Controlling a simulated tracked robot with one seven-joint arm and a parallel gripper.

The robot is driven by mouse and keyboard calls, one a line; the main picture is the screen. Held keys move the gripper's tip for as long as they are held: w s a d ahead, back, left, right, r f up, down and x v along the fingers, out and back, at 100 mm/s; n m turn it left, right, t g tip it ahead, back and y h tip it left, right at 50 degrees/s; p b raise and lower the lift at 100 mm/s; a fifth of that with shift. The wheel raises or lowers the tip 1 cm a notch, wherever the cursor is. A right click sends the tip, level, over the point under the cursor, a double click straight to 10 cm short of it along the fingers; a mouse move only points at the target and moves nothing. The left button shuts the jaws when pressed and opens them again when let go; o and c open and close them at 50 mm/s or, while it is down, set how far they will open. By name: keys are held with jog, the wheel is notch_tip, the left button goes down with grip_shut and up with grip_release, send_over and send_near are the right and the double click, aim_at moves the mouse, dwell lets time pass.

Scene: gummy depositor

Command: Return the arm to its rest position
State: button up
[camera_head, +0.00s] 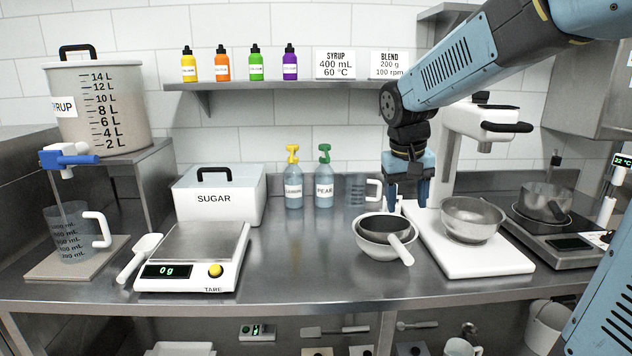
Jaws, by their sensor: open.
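My gripper (407,201) hangs pointing down at the end of my blue arm (480,62), right of the middle of the counter. Its two blue fingers are apart and I see nothing held between them. It is above or behind the metal bowl with a sieve (385,227) and just left of the white stand mixer (475,257). I cannot tell the exact depth or whether the fingers touch anything. The arm comes in from the upper right, and its upper links cover part of the wall and shelf.
A clear measuring jug (357,189) stands close left of the gripper. The mixer's steel bowl (470,221) and a hot plate with a pot (545,204) are to the right. The scale (190,255), sugar box (219,197) and syrup tank (98,108) are left. Counter between scale and sieve is clear.

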jog(key=s+d+r+t+y, duration=0.1)
jog(key=s+t, duration=0.2)
jog(key=s, duration=1.5)
jog(key=shift+s+d+r+t+y, duration=0.15)
jog(key=shift+r+t+y, duration=0.15)
jog(key=shift+t, duration=0.1)
